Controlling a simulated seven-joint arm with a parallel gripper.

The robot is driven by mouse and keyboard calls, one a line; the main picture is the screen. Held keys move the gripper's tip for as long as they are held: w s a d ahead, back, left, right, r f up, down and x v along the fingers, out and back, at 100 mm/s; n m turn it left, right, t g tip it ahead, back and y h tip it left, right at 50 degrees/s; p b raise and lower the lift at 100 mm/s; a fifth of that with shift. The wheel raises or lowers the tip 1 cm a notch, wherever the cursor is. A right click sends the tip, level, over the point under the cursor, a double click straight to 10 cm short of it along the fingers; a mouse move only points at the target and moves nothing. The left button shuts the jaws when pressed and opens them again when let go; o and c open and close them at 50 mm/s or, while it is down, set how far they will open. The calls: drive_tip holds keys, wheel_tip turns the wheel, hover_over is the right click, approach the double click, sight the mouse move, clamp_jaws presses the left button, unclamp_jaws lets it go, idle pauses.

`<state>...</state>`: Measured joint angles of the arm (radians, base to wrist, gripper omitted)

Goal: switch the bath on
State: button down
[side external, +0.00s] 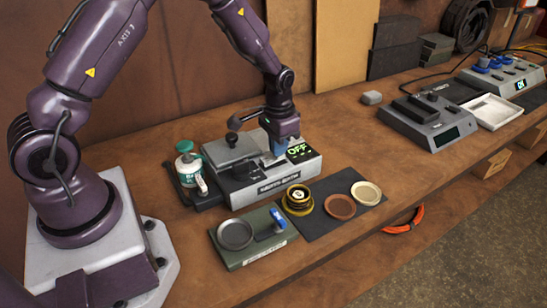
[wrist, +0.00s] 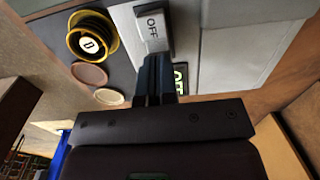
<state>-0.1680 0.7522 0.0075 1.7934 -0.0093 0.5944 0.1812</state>
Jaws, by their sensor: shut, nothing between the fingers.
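The bath (side external: 250,188) is a grey box with a lidded top on the bench, in the middle of the side view. Its display (side external: 299,150) reads OFF in green, and shows partly behind my fingers in the wrist view (wrist: 181,78). A pale rocker switch (wrist: 152,27) marked OFF is on the bath at the top of the wrist view. My gripper (side external: 278,152) is shut and empty, pointing down at the bath. In the wrist view its fingertips (wrist: 154,60) are at the lower edge of the switch; I cannot tell whether they touch it.
A green-capped bottle (side external: 187,166) stands left of the bath. In front are a green block with a grey dish (side external: 235,234), a yellow-rimmed black tin (side external: 297,199), a brown disc (side external: 340,206) and a cream disc (side external: 366,193). More devices and a white tray (side external: 492,111) stand right.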

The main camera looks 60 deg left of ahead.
sight(268, 160)
drive_tip(key=shift+f, duration=0.2)
drive_tip(key=shift+r, duration=3.55)
drive_tip(key=s, duration=0.3)
drive_tip(key=shift+d+r+n+g, duration=0.1)
drive_tip(key=shift+d+n+g, duration=0.2)
drive_tip(key=shift+g, duration=0.1)
drive_tip(key=s+d+r+t, duration=0.3)
drive_tip(key=s+r, duration=0.6)
drive_tip(key=s+d+r+t, duration=0.3)
drive_tip(key=s+r, duration=0.6)
drive_tip(key=r, duration=0.1)
drive_tip(key=shift+s+d+r, duration=0.2)
drive_tip(key=shift+d+r, duration=0.1)
